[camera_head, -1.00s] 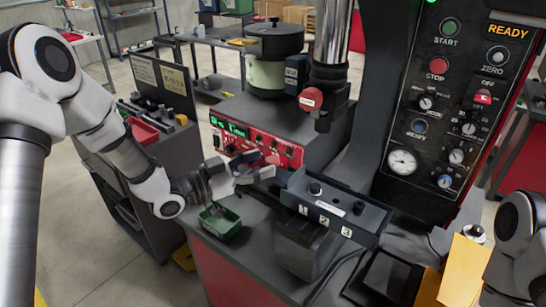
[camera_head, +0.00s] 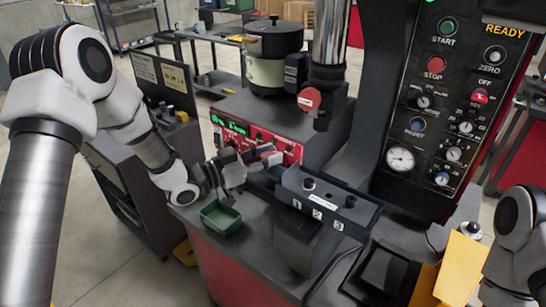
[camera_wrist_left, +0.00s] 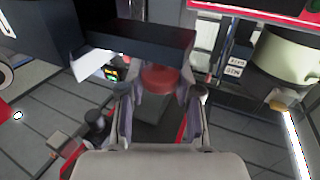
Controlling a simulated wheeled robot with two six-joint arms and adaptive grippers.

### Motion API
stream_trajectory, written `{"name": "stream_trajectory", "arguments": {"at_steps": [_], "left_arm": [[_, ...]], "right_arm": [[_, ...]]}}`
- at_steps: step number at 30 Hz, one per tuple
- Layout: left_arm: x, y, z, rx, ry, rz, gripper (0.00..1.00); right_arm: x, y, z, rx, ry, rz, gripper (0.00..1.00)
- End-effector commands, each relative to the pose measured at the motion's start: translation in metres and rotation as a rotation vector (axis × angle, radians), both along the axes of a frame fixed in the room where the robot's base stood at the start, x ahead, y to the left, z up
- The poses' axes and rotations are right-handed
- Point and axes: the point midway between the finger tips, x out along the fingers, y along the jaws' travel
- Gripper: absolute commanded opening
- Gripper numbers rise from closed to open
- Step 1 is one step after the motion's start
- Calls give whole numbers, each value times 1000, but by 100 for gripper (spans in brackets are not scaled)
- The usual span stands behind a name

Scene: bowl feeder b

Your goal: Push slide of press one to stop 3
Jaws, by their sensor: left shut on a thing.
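My left gripper (camera_head: 270,158) is at the block's left end. In the left wrist view its fingers (camera_wrist_left: 161,95) are shut around a round red knob (camera_wrist_left: 160,77) just beside a dark bar (camera_wrist_left: 135,48). The gripper mostly hides the knob in the head view. Of my right arm, only a part shows at the right edge; its gripper is out of view.
A red control box (camera_head: 255,135) with a green display stands close behind my left gripper. A green bin (camera_head: 221,217) sits below it. The press column and black control panel (camera_head: 445,110) rise behind the slide unit. A yellow block (camera_head: 462,265) stands at the right.

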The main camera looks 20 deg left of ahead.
Motion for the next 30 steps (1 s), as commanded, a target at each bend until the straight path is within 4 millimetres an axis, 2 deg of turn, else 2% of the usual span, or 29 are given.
{"name": "stream_trajectory", "arguments": {"at_steps": [3,9,13,20,21,23,30], "left_arm": [[13,31,4,-4,-11,12,0],[27,71,5,-2,-11,10,0],[30,79,4,-2,-9,7,0],[30,79,3,-1,-9,6,0],[30,79,4,-1,-9,6,37],[29,79,3,0,-8,6,58],[29,78,2,0,-6,5,60]], "right_arm": [[0,0,1,0,0,0,0],[0,0,4,0,0,0,0],[0,0,4,0,0,0,0],[0,0,4,0,0,0,0],[0,0,4,0,0,0,0],[0,0,4,0,0,0,0],[0,0,4,0,0,0,0]]}}
